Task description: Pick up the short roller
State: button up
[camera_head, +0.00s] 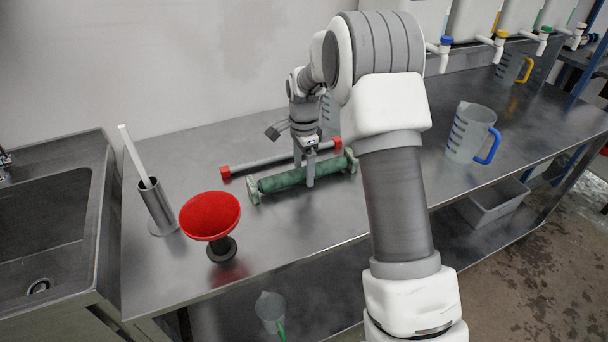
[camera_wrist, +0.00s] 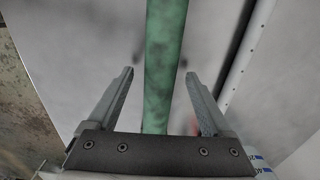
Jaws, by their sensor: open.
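A green roller (camera_head: 280,180) with pale green ends lies on the steel table. A thin grey roller with red ends (camera_head: 265,162) lies just behind it, roughly parallel. The two look close in length, so I cannot tell which is the short one. My gripper (camera_head: 310,182) points down at the middle of the green roller, with a finger in front of it. In the wrist view the green roller (camera_wrist: 164,60) runs lengthwise between the open fingers of my gripper (camera_wrist: 160,75), with a gap on each side. My gripper hides part of both rollers in the head view.
A red disc on a black stand (camera_head: 210,215) and a metal cylinder holding a white stick (camera_head: 157,205) stand left, near the sink (camera_head: 45,230). A blue-handled jug (camera_head: 470,132) stands right. Containers with taps (camera_head: 440,15) are at the back.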

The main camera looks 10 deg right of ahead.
jog(key=shift+f, duration=0.1)
grip_shut()
dwell(0.4)
